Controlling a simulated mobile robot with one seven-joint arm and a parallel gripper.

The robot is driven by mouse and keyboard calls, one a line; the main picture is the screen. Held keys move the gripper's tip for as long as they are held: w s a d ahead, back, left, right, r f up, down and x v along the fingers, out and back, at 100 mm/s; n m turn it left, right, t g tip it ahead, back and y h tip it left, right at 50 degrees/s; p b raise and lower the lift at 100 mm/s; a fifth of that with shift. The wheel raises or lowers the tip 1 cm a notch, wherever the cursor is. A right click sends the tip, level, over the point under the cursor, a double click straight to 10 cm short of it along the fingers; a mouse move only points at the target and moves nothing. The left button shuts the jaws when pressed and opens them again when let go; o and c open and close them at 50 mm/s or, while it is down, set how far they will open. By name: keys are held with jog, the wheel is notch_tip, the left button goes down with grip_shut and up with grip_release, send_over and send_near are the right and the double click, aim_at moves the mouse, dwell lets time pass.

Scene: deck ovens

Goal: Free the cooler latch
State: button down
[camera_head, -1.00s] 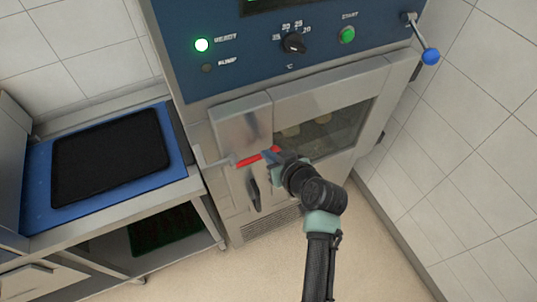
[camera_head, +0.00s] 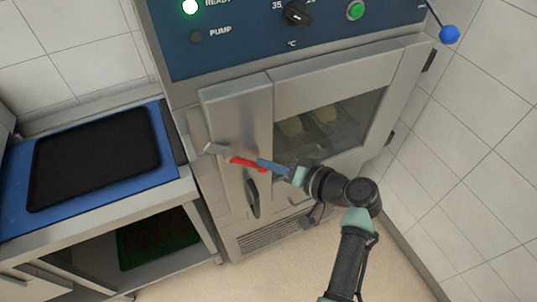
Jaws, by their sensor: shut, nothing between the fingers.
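The cooler (camera_head: 235,105) is a steel cabinet with a windowed door and a blue control panel. On the left part of its front is the latch (camera_head: 244,162), a red lever with a grey end (camera_head: 215,150) at the cabinet's left edge. The lever slopes down to the right. My gripper (camera_head: 262,165) is shut, with its blue-grey fingers at the lever's right, red end. I cannot tell whether they touch it. The fingers partly cover that end. A dark upright door handle (camera_head: 252,198) sits just below the lever.
A steel table (camera_head: 95,225) stands at the left with a blue mat (camera_head: 15,200) and black tray (camera_head: 95,157). A blue-knobbed lever (camera_head: 449,34) sticks out at the upper right. A tiled wall (camera_head: 480,140) bounds the right side. Pale floor (camera_head: 275,272) is free in front.

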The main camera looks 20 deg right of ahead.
jog(key=a+f+m+t+y+b, duration=0.2)
jog(key=a+f+m+y+b, duration=0.2)
jog(key=m+b, duration=0.2)
jog(key=shift+a+f+t+b, duration=0.2)
jog(key=shift+t+b, duration=0.2)
jog(key=shift+b, duration=0.15)
jog(key=shift+a, duration=0.1)
dwell(0.5)
